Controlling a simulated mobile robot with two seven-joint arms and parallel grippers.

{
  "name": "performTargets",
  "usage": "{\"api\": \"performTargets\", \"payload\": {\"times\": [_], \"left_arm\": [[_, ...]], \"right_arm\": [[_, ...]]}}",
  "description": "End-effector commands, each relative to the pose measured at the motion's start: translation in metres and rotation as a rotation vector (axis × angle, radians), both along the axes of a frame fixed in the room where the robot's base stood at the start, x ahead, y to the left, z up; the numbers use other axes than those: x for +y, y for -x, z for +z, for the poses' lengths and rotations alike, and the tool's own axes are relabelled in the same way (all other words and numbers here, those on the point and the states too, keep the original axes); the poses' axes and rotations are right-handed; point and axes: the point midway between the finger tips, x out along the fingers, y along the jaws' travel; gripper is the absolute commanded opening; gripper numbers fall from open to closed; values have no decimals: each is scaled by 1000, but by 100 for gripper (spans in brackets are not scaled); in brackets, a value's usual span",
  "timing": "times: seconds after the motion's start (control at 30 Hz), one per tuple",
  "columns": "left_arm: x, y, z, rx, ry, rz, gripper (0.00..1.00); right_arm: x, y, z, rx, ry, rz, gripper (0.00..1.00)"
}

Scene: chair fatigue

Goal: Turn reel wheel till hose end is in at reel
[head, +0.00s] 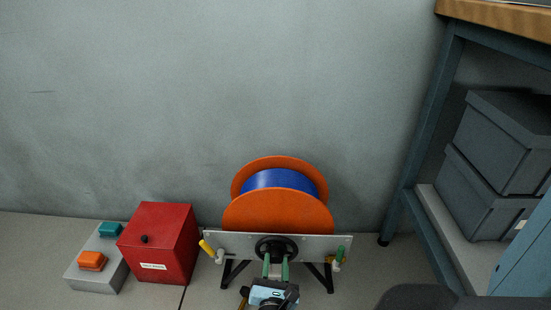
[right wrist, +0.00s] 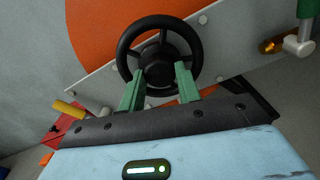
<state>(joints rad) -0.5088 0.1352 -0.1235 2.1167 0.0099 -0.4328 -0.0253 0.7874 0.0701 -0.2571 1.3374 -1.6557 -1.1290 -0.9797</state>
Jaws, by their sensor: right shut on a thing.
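The reel (head: 278,210) has orange discs with blue hose (head: 280,179) wound between them. It stands on black legs behind a grey metal plate (head: 240,241). The black reel wheel (head: 277,245) sits at the middle of this plate; it also shows in the right wrist view (right wrist: 158,52). My right gripper (head: 276,264) is at the wheel from below. In the right wrist view its green fingers (right wrist: 159,82) stand either side of the wheel's lower part, shut on it. I cannot make out the hose end. My left gripper is not in view.
A yellow handle (head: 206,247) and a green-handled fitting (head: 339,254) flank the plate. A red box (head: 160,242) and a grey box with teal and orange buttons (head: 98,270) stand left. A blue-framed bench (head: 425,130) with dark bins (head: 500,145) stands right. The wall is close behind.

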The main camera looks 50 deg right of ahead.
Motion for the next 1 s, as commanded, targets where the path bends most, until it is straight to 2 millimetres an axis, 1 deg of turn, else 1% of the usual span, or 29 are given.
{"api": "performTargets", "payload": {"times": [0.07, 0.1, 0.23, 0.57, 0.67, 1.0], "left_arm": [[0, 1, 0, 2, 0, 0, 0], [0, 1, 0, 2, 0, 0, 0], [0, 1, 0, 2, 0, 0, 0], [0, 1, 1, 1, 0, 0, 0], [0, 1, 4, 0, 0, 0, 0], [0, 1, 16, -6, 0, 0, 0]], "right_arm": [[-1, -1, 1, -2, 2, -1, 11], [-1, -1, 1, -2, 2, -1, 38], [-1, -1, 1, -1, 1, -1, 55], [2, 2, 0, 2, 1, 0, 55], [10, 8, 0, 3, 0, 1, 55], [48, 41, 1, 1, 0, 0, 55]]}}
